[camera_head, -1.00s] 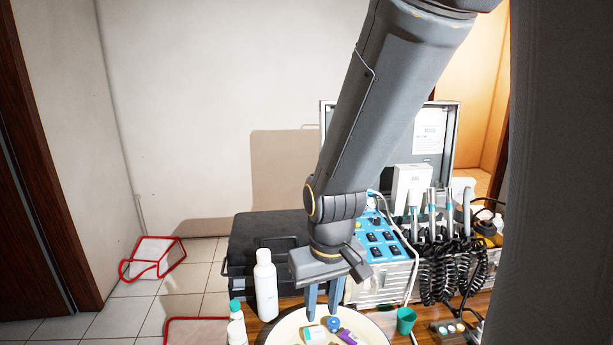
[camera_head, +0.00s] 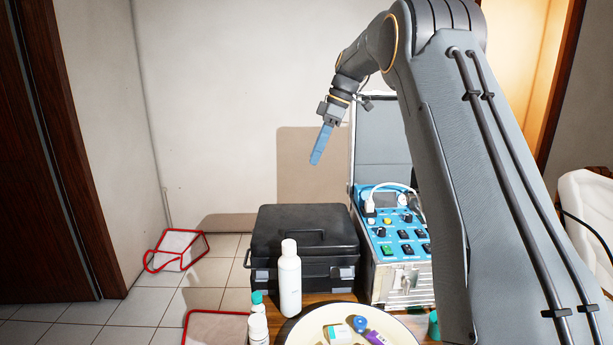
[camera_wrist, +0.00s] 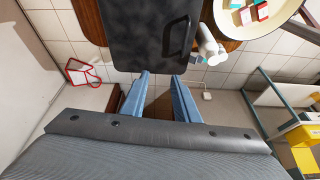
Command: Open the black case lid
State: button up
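The black case (camera_head: 330,262) stands on the wooden table with its lid (camera_head: 285,222) shut. A handle and grey latches show on its front side. In the wrist view the case (camera_wrist: 135,35) is at the top, with its dark handle (camera_wrist: 176,35) along its right part. My gripper (camera_head: 316,163) is up in the air above and behind the case, pointing down and touching nothing. In the wrist view the two blue fingers of my gripper (camera_wrist: 161,77) are apart with nothing between them, just short of the case's near edge.
A white bottle (camera_head: 289,280) stands close in front of the case. A round tray (camera_head: 397,331) with small boxes is in front. A blue control unit (camera_head: 402,238) with an open lid stands right of the case. Red-edged bins (camera_head: 178,251) are on the floor at left.

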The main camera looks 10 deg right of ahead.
notch_tip(320, 180, down, 6)
jog(key=w+a+n+p, duration=0.1)
jog(key=a+p, duration=0.1)
jog(key=shift+w+a+f, duration=0.15)
jog(key=shift+w+a, duration=0.15)
jog(key=shift+a, duration=0.05)
grip_shut()
dwell(1.4)
grip_release()
